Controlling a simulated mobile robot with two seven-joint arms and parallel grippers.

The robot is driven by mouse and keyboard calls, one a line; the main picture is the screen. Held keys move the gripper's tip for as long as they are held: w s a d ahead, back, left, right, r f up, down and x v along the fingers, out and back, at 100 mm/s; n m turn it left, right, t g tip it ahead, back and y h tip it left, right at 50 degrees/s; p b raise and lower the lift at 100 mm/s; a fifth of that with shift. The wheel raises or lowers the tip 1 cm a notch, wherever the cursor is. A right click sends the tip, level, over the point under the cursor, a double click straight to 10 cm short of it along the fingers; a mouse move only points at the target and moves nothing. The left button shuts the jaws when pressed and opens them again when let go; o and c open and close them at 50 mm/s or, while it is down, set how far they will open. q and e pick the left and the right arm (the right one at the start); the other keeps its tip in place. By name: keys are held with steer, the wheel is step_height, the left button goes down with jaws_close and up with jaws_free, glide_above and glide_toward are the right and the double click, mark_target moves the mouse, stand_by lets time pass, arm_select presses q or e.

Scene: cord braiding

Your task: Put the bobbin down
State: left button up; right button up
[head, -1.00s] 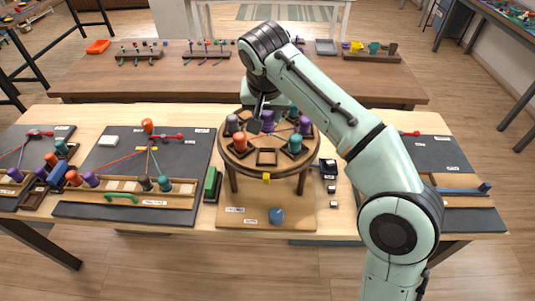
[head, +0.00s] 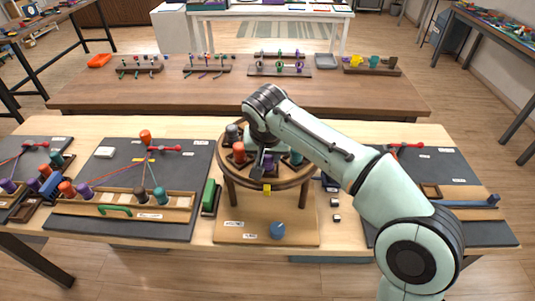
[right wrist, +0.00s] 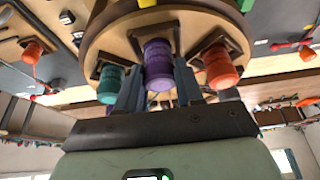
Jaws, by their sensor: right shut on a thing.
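A round wooden stand (head: 232,172) on the near table carries several coloured bobbins in square holders around its top. My right gripper (head: 262,165) is over the stand's front part, shut on a purple bobbin (head: 268,160). In the right wrist view the purple bobbin (right wrist: 158,62) is between the fingers, at a square holder on the disc (right wrist: 100,32). I cannot tell whether it rests fully in the holder. An orange bobbin (right wrist: 220,66) and a teal bobbin (right wrist: 112,82) sit on either side. My left gripper is not in view.
An orange bobbin (head: 239,153) and a teal bobbin (head: 296,157) flank the held one closely. A blue knob (head: 277,230) is on the stand's base. A green block (head: 209,196) and a dark board (head: 180,160) with cords lie left. The far table (head: 150,95) holds small racks.

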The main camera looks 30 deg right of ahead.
steer(key=shift+f, duration=0.3)
steer(key=o, duration=1)
steer(key=shift+o, duration=0.2)
steer(key=shift+r, duration=0.25)
steer(key=p+v, duration=0.3)
steer(key=v, duration=0.9)
steer(key=shift+r, duration=0.15)
